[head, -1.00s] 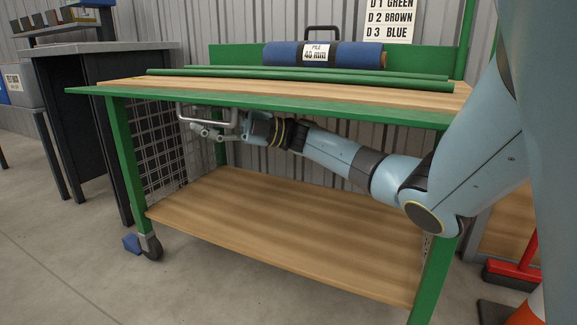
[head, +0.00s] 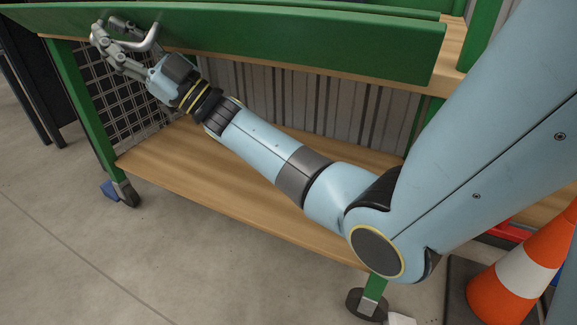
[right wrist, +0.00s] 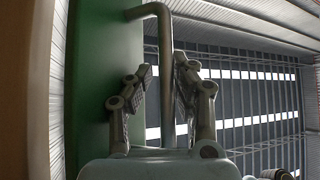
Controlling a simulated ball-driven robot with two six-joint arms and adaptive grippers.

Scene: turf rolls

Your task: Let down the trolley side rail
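The trolley's green side rail (head: 390,52) runs along the front of its wooden deck, its broad face toward me in the head view. Its exact tilt is hard to judge. A bent metal handle (head: 154,36) sits near its left end. My right gripper (head: 108,30) is at this handle. In the right wrist view the handle's bar (right wrist: 165,60) lies between the two fingers (right wrist: 165,85), with gaps visible beside it, so the gripper looks open around it. The rail's green face (right wrist: 105,60) is left of the fingers. My left gripper is not in view.
The trolley's lower wooden shelf (head: 190,180) is bare, with a mesh side panel (head: 115,95) at its left. Castors (head: 127,194) stand on the floor. An orange and white cone (head: 520,265) stands at the right. Open floor (head: 60,260) lies at the front left.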

